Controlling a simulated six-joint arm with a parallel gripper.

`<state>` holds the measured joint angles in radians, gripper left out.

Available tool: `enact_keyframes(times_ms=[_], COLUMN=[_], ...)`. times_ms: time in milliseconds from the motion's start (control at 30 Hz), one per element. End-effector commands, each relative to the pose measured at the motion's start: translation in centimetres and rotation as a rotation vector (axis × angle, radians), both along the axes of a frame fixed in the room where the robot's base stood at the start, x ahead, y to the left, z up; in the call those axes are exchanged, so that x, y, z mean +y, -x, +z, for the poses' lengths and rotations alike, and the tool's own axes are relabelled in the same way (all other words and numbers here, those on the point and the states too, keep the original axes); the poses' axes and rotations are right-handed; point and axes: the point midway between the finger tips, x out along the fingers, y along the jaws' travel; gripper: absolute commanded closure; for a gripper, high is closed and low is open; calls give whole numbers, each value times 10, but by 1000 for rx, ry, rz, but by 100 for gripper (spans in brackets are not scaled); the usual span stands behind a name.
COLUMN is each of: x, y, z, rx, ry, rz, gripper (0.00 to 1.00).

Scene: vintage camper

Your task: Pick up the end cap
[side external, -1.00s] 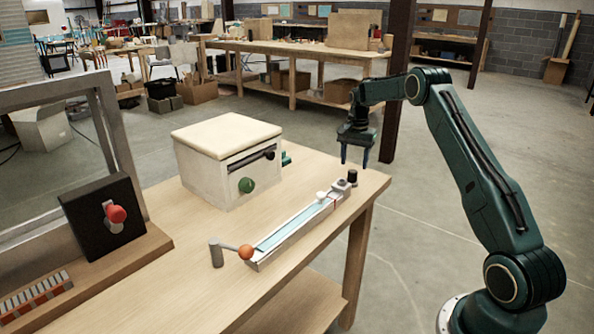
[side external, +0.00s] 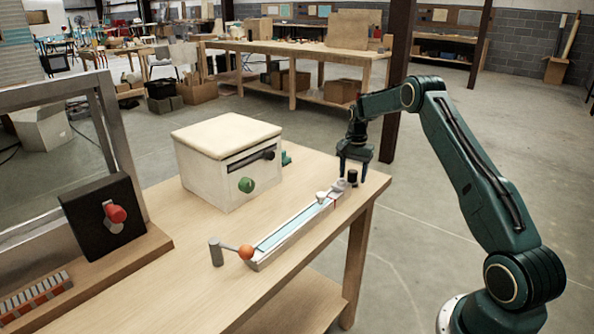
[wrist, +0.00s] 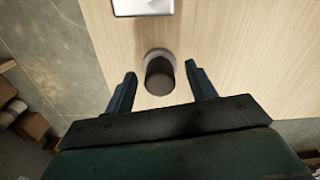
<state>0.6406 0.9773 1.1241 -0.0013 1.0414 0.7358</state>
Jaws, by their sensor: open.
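The end cap looks to be the small dark cylinder (side external: 352,177) standing upright on the wooden table, just past the far end of the rail. In the wrist view the dark cylinder (wrist: 159,76) shows from above, with a lighter grey ring or shadow at its far side. My gripper (side external: 353,180) is low over that corner of the table, with its fingers down. In the wrist view my gripper (wrist: 159,76) is open, one finger on each side of the cylinder with a gap on both sides. It holds nothing.
A silver rail with a blue strip (side external: 285,228) lies close to the cylinder; its end (wrist: 143,7) shows in the wrist view. An orange-knobbed lever (side external: 245,252) is at its near end. A white box with a green knob (side external: 205,175) stands left. The table edge is close on the right.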

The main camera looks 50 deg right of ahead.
Motion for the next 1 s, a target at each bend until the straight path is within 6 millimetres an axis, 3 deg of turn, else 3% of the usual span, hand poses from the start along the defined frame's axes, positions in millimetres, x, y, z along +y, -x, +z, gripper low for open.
enact_keyframes(times_ms=[67,300,733,1000], x=[0,0,0,-1], y=[0,0,0,-1], z=[0,0,6,34], rx=[0,0,-1,-4], ry=[0,0,1,3], rz=[0,0,0,0], gripper=[48,92,92,92])
